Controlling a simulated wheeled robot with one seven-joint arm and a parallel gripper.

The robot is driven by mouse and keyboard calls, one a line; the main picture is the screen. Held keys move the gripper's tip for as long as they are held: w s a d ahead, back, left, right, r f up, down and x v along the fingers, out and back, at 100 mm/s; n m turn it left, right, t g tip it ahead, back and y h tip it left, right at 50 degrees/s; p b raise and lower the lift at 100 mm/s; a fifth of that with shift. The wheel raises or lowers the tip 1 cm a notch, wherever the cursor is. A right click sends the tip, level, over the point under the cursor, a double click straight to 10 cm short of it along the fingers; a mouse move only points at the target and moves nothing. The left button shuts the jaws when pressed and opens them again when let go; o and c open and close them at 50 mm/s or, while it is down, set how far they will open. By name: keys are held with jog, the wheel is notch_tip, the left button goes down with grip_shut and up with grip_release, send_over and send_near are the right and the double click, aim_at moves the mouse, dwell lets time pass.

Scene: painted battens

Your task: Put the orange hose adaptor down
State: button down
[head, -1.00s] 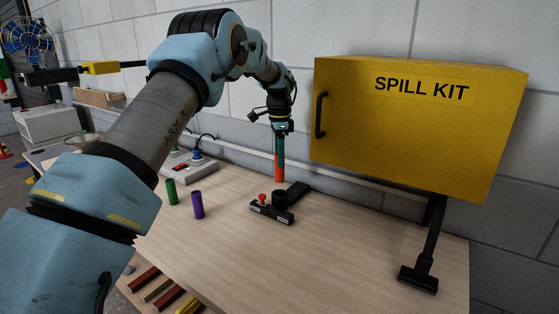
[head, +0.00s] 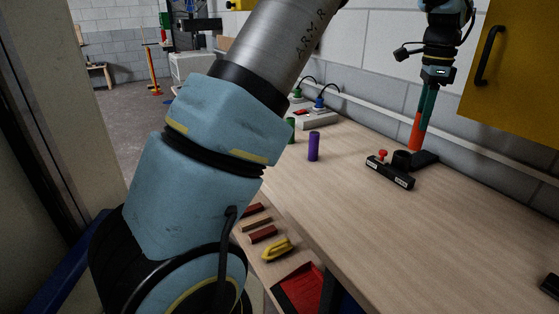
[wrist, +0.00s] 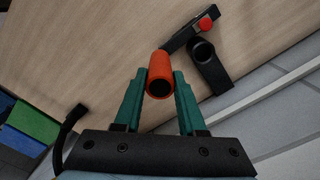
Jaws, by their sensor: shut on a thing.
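The orange hose adaptor (head: 416,132) is an orange tube held roughly upright, tilted slightly in the head view. My gripper (head: 426,103) has green fingers and is shut on its upper part. In the wrist view the orange adaptor (wrist: 160,70) sits between the two green fingertips of my gripper (wrist: 159,86), its dark open end facing the camera. Its lower end is just behind the black fixture in the head view. I cannot tell whether it touches the bench.
A black fixture (head: 388,173) with a red knob and a round socket stands on the wooden bench (head: 450,215). A yellow cabinet (head: 515,75) overhangs right. The front bench is clear.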

jog(key=s+a+f+b, duration=0.3)
jog(key=s+a+b, duration=0.7)
jog(key=s, duration=0.4)
jog(key=f, duration=0.9)
jog(key=shift+d+f, duration=0.4)
jog(key=shift+f, duration=0.2)
jog(key=shift+c, duration=2.4)
grip_release()
jog(key=shift+r, duration=0.15)
